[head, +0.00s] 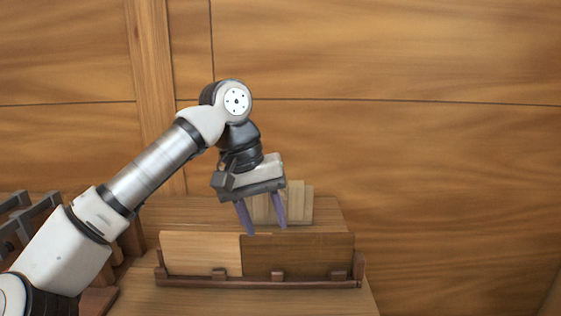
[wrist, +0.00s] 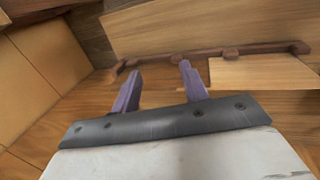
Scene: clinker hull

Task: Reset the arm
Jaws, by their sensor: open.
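My gripper (head: 266,229) hangs from my arm in the middle of the head view, with its two purple fingers pointing down. The fingers are spread apart and nothing shows between them. In the wrist view the open fingers (wrist: 160,82) stand over the wooden surface, with a low wooden rail beyond them. In the head view my gripper is in front of a pale block-like stack and above the upright boards; its exact distance from them is hard to tell.
A light board (head: 200,254) and a darker board (head: 298,257) stand side by side behind a low rail (head: 255,283) on the wooden bench (head: 325,212). Pale upright slats (head: 298,203) stand behind them. Dark grey frames (head: 28,215) are at left. A plank wall (head: 430,150) closes the back.

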